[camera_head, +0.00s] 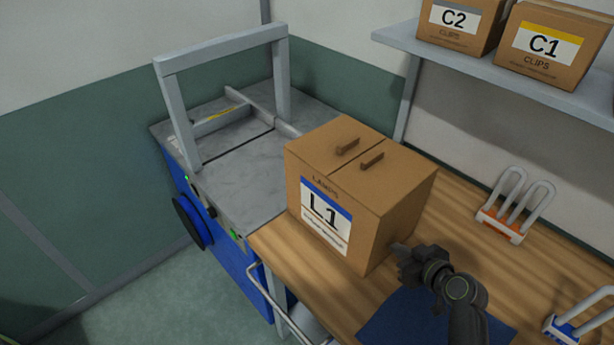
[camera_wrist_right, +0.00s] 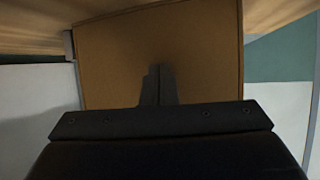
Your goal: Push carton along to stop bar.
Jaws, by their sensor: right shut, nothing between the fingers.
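A brown carton (camera_head: 318,218) labelled L1 stands upright at the left end of the wooden table (camera_head: 455,225), beside the grey machine bed (camera_head: 235,175). A low grey bar with a yellow marking (camera_head: 222,116), probably the stop bar, lies across the far left of the bed. Bare bed shows between it and the carton. My right gripper (camera_head: 398,249) is shut and empty, its tips at the carton's right face. In the right wrist view the shut fingers (camera_wrist_right: 158,84) point at the carton's brown face (camera_wrist_right: 200,60); contact cannot be told. My left gripper is out of view.
A grey arch (camera_head: 220,52) spans the bed, and a guide rail (camera_head: 262,108) runs along its far side. An orange-based rack (camera_head: 502,222) and a blue-based rack (camera_head: 570,328) stand on the table. Cartons C2 (camera_head: 455,38) and C1 (camera_head: 520,72) sit on a shelf.

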